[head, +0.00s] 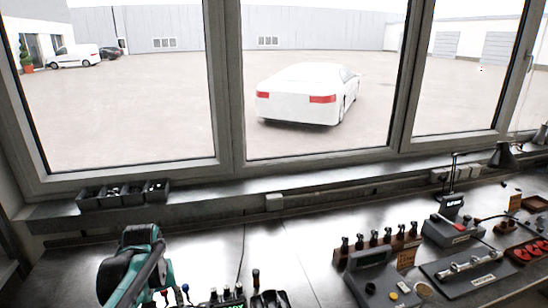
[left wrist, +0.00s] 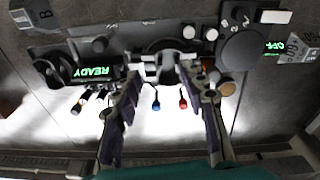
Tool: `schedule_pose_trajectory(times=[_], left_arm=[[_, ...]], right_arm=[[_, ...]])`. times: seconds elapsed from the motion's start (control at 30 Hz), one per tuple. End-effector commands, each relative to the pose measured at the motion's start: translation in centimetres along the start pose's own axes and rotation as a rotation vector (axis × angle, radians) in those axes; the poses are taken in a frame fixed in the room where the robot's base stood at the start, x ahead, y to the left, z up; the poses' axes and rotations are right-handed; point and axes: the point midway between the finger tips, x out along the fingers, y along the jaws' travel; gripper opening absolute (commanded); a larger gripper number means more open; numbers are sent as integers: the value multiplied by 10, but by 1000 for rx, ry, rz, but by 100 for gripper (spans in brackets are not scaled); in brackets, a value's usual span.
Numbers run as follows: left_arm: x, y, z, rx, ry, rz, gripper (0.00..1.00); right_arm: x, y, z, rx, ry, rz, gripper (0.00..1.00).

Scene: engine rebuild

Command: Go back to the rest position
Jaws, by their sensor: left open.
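My left gripper (left wrist: 163,84) is open in the left wrist view, its two dark fingers apart above the bench. I see nothing clasped between them. A blue-tipped piece (left wrist: 156,105) and a red-tipped piece (left wrist: 183,103) show in the gap between the fingers, lower down on the bench. In the head view my left arm comes in at the bottom left, over the workbench (head: 205,255); its fingers cannot be made out there. My right gripper is in neither view.
A device with a green READY display (left wrist: 95,72) lies beside the left finger, and a green OFF display (left wrist: 276,47) is at the right. Black bins (head: 122,194) stand on the sill. Several tools, a grey console (head: 380,285) and a fixture (head: 470,267) fill the bench's right side.

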Motion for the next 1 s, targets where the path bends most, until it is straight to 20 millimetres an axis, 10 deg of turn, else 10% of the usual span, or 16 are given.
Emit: schedule_pose_trajectory(times=[0.63, 1.0], left_arm=[[54, 32, 144, 325, 414, 104, 42], [74, 36, 170, 397, 516, 128, 42]], right_arm=[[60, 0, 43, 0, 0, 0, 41], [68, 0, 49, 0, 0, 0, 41]])
